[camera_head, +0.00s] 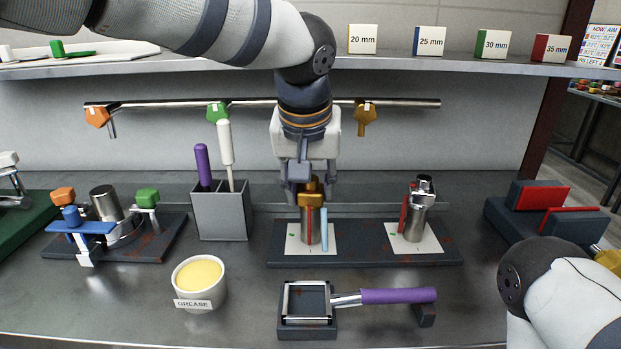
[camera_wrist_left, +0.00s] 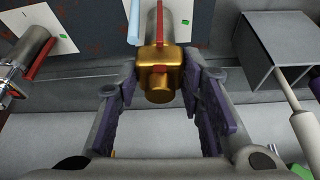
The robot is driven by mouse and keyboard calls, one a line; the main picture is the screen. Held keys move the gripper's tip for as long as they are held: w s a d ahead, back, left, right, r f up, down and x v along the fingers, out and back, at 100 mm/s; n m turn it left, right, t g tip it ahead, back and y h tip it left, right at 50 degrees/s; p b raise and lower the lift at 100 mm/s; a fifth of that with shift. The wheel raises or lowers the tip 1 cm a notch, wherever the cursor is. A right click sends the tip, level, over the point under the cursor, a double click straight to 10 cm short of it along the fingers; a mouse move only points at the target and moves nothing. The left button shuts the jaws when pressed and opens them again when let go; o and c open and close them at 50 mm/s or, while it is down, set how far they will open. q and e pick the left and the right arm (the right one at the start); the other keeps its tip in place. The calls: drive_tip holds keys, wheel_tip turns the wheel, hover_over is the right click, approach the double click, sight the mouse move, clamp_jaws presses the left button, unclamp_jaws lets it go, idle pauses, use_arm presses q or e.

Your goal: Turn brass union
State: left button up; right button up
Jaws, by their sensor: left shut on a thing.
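The brass union (camera_head: 312,190) sits on top of an upright steel cylinder (camera_head: 317,228) with a red stripe, standing on a white card on a dark plate. My left gripper (camera_head: 309,188) comes down from above and is shut on the brass union. In the left wrist view the brass union (camera_wrist_left: 160,70) sits between the two fingers of the left gripper (camera_wrist_left: 160,88). A light blue rod (camera_head: 324,228) stands just right of the cylinder. My right gripper is not in view.
A second steel cylinder (camera_head: 417,213) stands on the same dark plate (camera_head: 365,250), to the right. A grey bin (camera_head: 220,217) with handled tools stands left. A grease cup (camera_head: 199,283) and a purple-handled tool (camera_head: 398,296) lie in front. A shelf (camera_head: 400,64) runs overhead.

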use_arm(q)
drive_tip(key=shift+r+m+h+p, duration=0.3)
drive_tip(key=shift+r+m+p, duration=0.3)
drive_tip(key=shift+m, duration=0.1)
drive_tip(key=shift+f+m, duration=0.3)
drive_tip(key=shift+m, duration=0.1)
drive_tip(key=shift+a+f+m+g+h, duration=0.15)
drive_tip(key=shift+m+h, duration=0.15)
drive_tip(key=shift+m, duration=0.25)
drive_tip(key=shift+d+f+m+g+h, duration=0.15)
drive_tip(key=shift+m+h, duration=0.15)
drive_tip(key=shift+m, duration=0.25)
drive_tip(key=shift+w+a+m+h, duration=0.15)
drive_tip(key=shift+m+h, duration=0.25)
drive_tip(key=shift+m, duration=0.8)
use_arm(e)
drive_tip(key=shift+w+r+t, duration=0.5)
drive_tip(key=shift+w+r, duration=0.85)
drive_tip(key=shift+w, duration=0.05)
use_arm(q)
drive_tip(key=shift+g, duration=0.3)
drive_tip(key=o, duration=1.2)
drive_tip(key=shift+c, duration=0.2)
drive_tip(key=shift+r, duration=0.1)
